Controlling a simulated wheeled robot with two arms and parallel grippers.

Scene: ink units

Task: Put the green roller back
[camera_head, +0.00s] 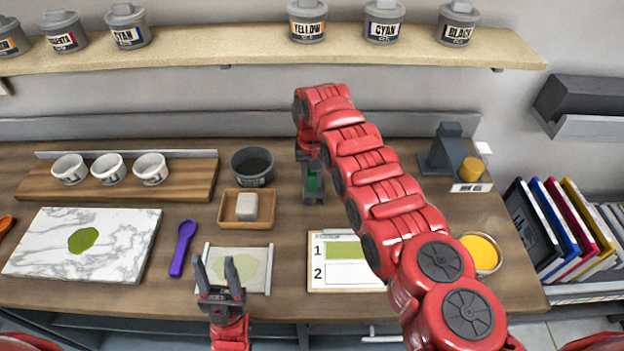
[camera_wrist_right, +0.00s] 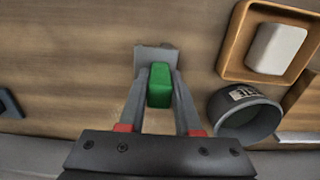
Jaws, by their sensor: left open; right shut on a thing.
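The green roller (camera_wrist_right: 159,84) is between the fingers of my right gripper (camera_wrist_right: 157,95), which is shut on it. In the head view only a little of the green shows, at the end of my red right arm, near the back middle of the table. A grey piece (camera_wrist_right: 156,56) lies just past the green part in the right wrist view; I cannot tell whether it is a stand or part of the roller. My left gripper (camera_head: 221,273) is open and empty, above the front of the table by a sheet with a pale green patch (camera_head: 262,278).
A dark grey cup (camera_head: 253,168) and a wooden tray (camera_head: 230,222) with a pale block are left of the right gripper. A marble slab (camera_head: 50,262) with green ink and a purple spatula (camera_head: 183,248) are at left. A grey device (camera_head: 447,148) stands at back right.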

